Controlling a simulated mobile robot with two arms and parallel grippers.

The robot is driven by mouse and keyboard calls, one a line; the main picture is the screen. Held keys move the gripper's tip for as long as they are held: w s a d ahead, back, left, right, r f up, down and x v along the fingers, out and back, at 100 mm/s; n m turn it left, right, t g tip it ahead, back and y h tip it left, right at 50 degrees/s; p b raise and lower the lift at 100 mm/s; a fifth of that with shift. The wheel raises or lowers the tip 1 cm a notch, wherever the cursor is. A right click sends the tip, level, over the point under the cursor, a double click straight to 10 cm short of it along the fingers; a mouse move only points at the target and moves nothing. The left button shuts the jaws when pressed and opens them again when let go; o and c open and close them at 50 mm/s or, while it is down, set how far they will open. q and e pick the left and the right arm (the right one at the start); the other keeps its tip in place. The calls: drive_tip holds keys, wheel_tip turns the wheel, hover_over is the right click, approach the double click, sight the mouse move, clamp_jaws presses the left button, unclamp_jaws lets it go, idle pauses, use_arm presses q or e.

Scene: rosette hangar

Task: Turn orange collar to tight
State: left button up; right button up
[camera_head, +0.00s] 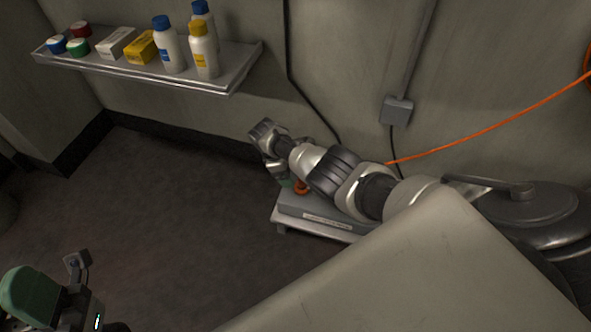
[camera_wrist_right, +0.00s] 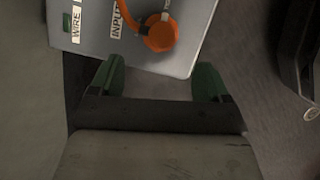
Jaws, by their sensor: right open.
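The orange collar (camera_wrist_right: 160,33) is a round orange cap joined to an orange band, on a grey labelled panel (camera_wrist_right: 190,40). In the head view the orange part (camera_head: 301,188) shows small on a low grey box (camera_head: 318,212). My right gripper (camera_wrist_right: 161,82) is open, green fingers apart, with nothing between them. In the wrist view the collar lies just beyond the fingertips, between their lines. In the head view the right gripper (camera_head: 286,182) is small, beside the orange part and partly hidden. A green and black part, apparently my left gripper (camera_head: 35,295), is cut off at the lower left; its fingers are unclear.
A wall shelf (camera_head: 215,80) holds bottles, small boxes and round tubs. An orange cable (camera_head: 480,130) runs along the wall near a grey junction box (camera_head: 397,110). Open dark floor (camera_head: 170,190) lies left of the grey box. A dark object (camera_wrist_right: 295,50) stands right in the wrist view.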

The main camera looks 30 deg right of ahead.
drive_tip(key=shift+p+v, duration=0.6)
drive_tip(key=shift+v, duration=1.3)
